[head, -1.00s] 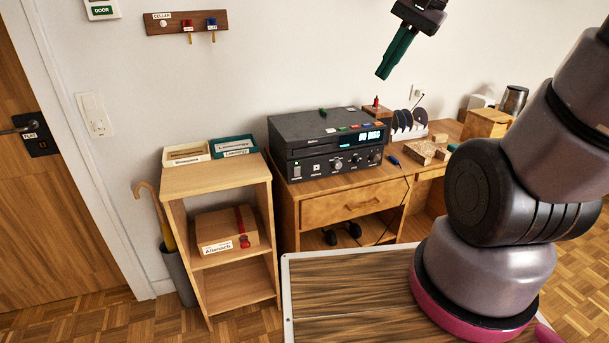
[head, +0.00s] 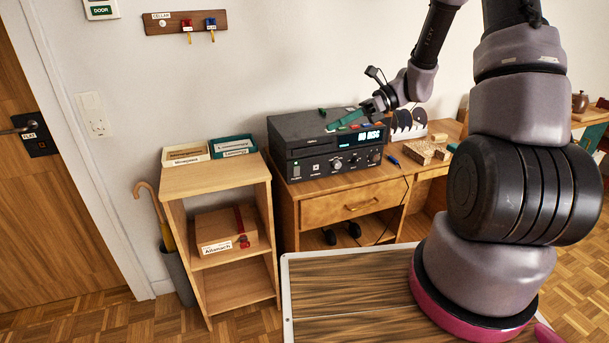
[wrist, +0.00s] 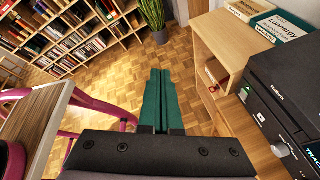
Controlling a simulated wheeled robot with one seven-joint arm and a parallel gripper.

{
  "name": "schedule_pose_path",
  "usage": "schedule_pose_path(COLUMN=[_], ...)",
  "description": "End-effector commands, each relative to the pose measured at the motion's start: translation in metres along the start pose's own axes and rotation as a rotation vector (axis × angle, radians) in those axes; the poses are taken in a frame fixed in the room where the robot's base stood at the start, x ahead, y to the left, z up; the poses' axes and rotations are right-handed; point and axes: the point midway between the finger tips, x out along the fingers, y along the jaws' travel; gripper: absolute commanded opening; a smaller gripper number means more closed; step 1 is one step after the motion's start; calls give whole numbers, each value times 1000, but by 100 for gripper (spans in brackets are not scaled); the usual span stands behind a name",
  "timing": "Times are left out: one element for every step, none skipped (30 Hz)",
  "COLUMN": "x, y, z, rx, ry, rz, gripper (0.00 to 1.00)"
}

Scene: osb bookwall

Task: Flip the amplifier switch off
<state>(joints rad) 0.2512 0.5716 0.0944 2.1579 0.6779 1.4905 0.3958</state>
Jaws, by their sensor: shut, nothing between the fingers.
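In the wrist view the shut fingers (wrist: 160,72) lie left of the amplifier's front, apart from the switch.
A low wooden shelf (head: 215,178) with labelled trays and a box stands left of the desk. The floor in front of the shelf is clear.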

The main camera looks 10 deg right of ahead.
Motion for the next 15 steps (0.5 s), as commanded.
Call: schedule_pose_path(x=[5, 8, 11, 14, 16, 19, 22, 24, 27, 30, 32, 35, 38, 40, 43], y=[-11, -18, -25, -31, -38, -46, -51, -57, -65, -71, -77, -84, -90, -95, -102], z=[-11, -15, -21, -26, -31, -38, -44, -49, -57, -64, -70, -79, -86, -93, -103], rx=[72, 113, 165, 205, 245, 298, 337, 377, 430, 469, 510, 562, 601, 640, 694], ry=[-47, -77, -113, -142, -170, -209, -237, -265, -305, -333, -363, -400, -431, -459, -499], rz=[6, 8, 10, 12, 13, 15, 17, 19, 20, 21, 22, 24, 24, 25, 26], gripper=[0, 0, 0, 0, 0, 0, 0, 0, 0, 0, 0, 0, 0, 0, 0])
